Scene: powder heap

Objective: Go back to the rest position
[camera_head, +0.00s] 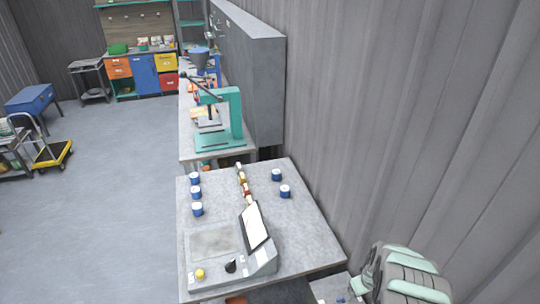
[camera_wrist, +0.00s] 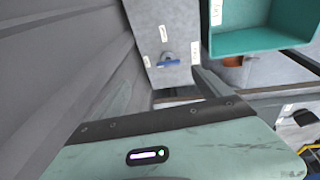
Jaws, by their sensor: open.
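My arm shows at the lower right of the head view as mint-green and grey segments close to the corrugated wall. It is beyond the right front corner of the worktable and clear of the things on it. In the wrist view a mint-green casing of mine with a dark band and a small lit display fills the lower part. Nothing held shows in either view.
The grey worktable (camera_head: 310,240) holds several blue jars (camera_head: 197,209), a row of small containers (camera_head: 243,180) and a scale with a display (camera_head: 255,227). A green press (camera_head: 230,120) stands behind. A teal bin (camera_wrist: 262,42) is in the wrist view. Open floor lies left.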

